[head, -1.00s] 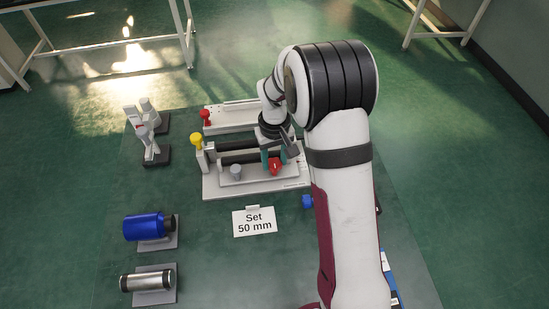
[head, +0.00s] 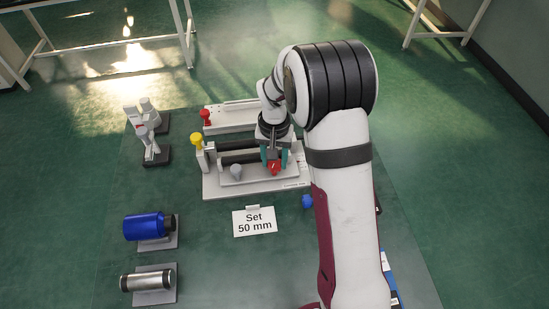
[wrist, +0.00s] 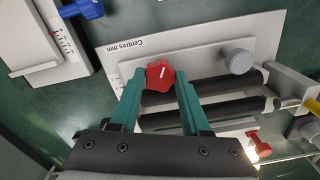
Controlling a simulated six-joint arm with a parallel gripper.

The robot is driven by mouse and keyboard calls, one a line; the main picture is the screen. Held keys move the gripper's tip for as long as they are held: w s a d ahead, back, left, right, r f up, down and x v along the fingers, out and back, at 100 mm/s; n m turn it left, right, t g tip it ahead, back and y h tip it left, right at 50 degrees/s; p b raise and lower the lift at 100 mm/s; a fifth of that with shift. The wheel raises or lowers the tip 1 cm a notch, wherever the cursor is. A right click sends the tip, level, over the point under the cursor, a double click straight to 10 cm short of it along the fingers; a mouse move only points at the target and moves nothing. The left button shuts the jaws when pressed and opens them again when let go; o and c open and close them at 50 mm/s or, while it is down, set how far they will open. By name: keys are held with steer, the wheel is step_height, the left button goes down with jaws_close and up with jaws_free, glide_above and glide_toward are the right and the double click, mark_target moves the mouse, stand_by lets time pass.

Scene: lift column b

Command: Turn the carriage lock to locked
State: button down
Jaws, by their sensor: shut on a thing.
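The carriage lock looks to be the red lobed knob (head: 274,168) with a white line on top, on the fixture's carriage. It also shows in the wrist view (wrist: 158,75), where its white line points to the upper right. My gripper (head: 275,160) is shut on this knob, with one teal finger on either side. In the wrist view the fingertips (wrist: 160,82) sit against its sides. The fixture's base plate (wrist: 195,37) reads "Centres mm". I cannot make out any locked or unlocked marking beside the knob.
A grey knob (head: 236,171) stands on the carriage left of the red one. A yellow ball knob (head: 197,139) is at the fixture's left end. Another red knob (head: 205,114) is behind. A "Set 50 mm" card (head: 254,222) lies in front. A blue cylinder (head: 144,227) is front left.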

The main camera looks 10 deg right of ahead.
steer(key=shift+m, duration=0.8)
steer(key=shift+c, duration=1.9)
jaws_free()
